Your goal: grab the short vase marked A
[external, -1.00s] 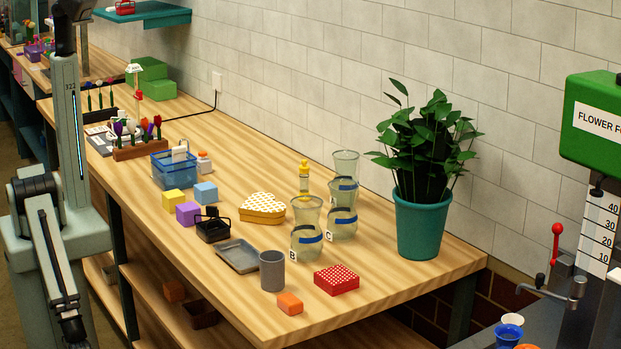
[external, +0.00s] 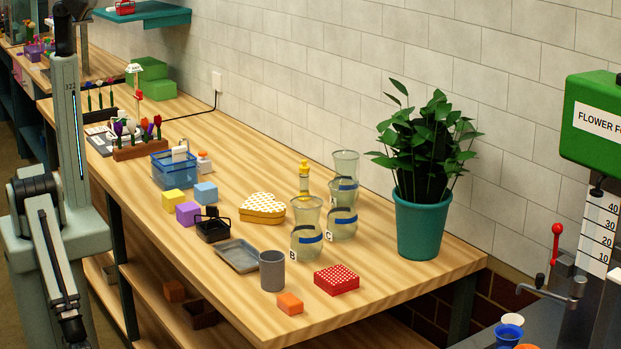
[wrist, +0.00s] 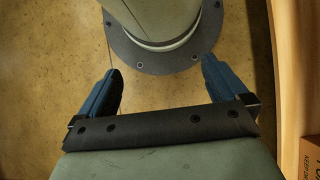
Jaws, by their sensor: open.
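Three clear greenish glass vases with blue bands stand upright on the wooden bench in the external view. The front vase (external: 306,243) carries a tag B. The vase (external: 343,226) behind it to the right carries a tag C. The rear vase (external: 346,161) is partly hidden behind the C vase, and no tag shows on it. I cannot read an A on any vase. My gripper (wrist: 161,70) is open and empty in the wrist view, with its blue fingers apart above the floor near my round base. No vase shows in that view.
A yellow-capped bottle (external: 304,180) stands close behind the B vase. A potted plant (external: 421,225) is to the right. A grey cup (external: 272,271), red dotted box (external: 336,279), heart box (external: 263,208) and grey tray (external: 237,256) surround the vases. The bench's front right corner is bare.

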